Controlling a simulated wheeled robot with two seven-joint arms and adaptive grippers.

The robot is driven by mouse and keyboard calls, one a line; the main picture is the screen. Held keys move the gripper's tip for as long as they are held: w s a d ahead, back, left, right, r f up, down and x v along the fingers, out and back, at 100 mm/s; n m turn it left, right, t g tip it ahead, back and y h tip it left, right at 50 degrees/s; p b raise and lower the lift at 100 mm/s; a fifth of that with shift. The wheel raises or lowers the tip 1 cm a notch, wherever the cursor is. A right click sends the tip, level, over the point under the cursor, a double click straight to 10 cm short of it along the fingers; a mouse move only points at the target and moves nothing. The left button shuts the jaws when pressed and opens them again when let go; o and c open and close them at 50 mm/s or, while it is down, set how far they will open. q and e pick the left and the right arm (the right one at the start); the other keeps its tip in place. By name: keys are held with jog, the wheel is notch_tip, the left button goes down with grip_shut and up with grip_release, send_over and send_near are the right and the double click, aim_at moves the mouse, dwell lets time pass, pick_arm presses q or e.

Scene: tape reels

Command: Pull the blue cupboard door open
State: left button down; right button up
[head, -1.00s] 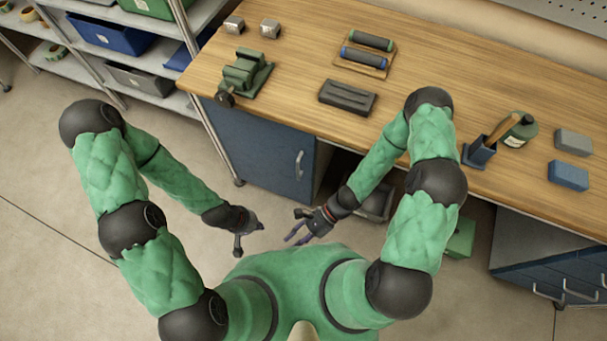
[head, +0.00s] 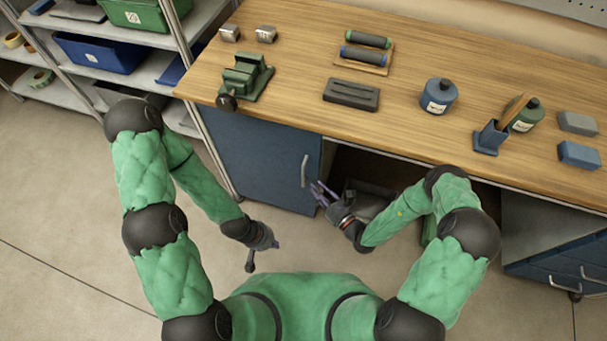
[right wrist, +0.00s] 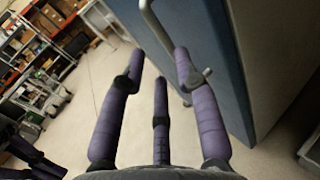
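The blue cupboard door (head: 262,160) is under the left part of the workbench and looks shut. Its upright metal handle (head: 305,171) is near its right edge. My right gripper (head: 318,190) is at the lower end of the handle, with its purple fingers pointing at it. In the right wrist view the fingers (right wrist: 153,70) are spread open, and the handle (right wrist: 152,22) passes close by the right finger; I cannot tell whether they touch. The door's blue face (right wrist: 200,40) is behind it. My left gripper (head: 264,254) hangs over the floor, its fingers apart and empty.
The wooden workbench (head: 290,100) carries a green vise (head: 245,76), a blue bottle (head: 438,97) and other items. An open bay with a dark box (head: 368,200) is right of the door. A shelf rack (head: 185,60) stands left. The floor before the door is clear.

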aim_at(303, 174)
jog(key=b+x, duration=0.2)
jog(key=x, duration=0.7)
jog(key=shift+s, duration=0.1)
grip_shut()
